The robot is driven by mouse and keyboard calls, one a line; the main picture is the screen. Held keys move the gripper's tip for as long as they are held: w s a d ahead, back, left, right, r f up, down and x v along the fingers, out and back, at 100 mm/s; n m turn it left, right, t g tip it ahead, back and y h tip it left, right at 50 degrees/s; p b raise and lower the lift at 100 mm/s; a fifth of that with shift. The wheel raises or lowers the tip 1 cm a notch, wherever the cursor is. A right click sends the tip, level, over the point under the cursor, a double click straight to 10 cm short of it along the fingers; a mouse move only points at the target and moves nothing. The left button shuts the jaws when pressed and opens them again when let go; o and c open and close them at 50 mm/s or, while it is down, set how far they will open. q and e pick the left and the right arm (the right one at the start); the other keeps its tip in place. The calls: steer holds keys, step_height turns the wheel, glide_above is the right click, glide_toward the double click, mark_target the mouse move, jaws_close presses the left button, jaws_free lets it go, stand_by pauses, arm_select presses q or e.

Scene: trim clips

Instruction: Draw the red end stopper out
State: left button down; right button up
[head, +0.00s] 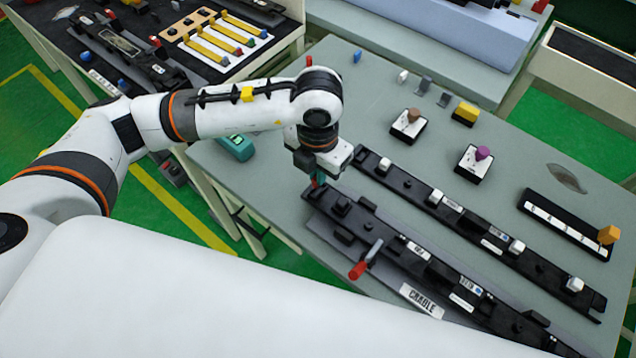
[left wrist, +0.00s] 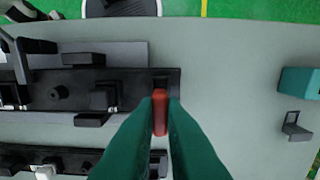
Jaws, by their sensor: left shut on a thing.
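The red end stopper (left wrist: 160,112) is a small red block between the teal fingers of my left gripper (left wrist: 160,104) in the left wrist view. My left gripper (head: 317,182) is shut on it and points down at the near-left end of the black cradle (head: 330,208) in the head view. The cradle's end (left wrist: 120,78) lies right beside and under the stopper in the wrist view. I cannot tell whether the stopper is still seated in its end. In the head view the fingers mostly hide the stopper. My right gripper is not in view.
A clamp lever with a red handle (head: 357,270) stands up from the cradle. A second black rail with white clips (head: 445,200) lies parallel behind it. A teal item (head: 236,147) sits near the table's left edge. Small stands hold a brown knob (head: 413,115) and a purple knob (head: 483,153).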

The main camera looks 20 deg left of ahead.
arm_select(q)
steer(key=shift+r+p, duration=0.7)
steer(key=shift+r, duration=0.95)
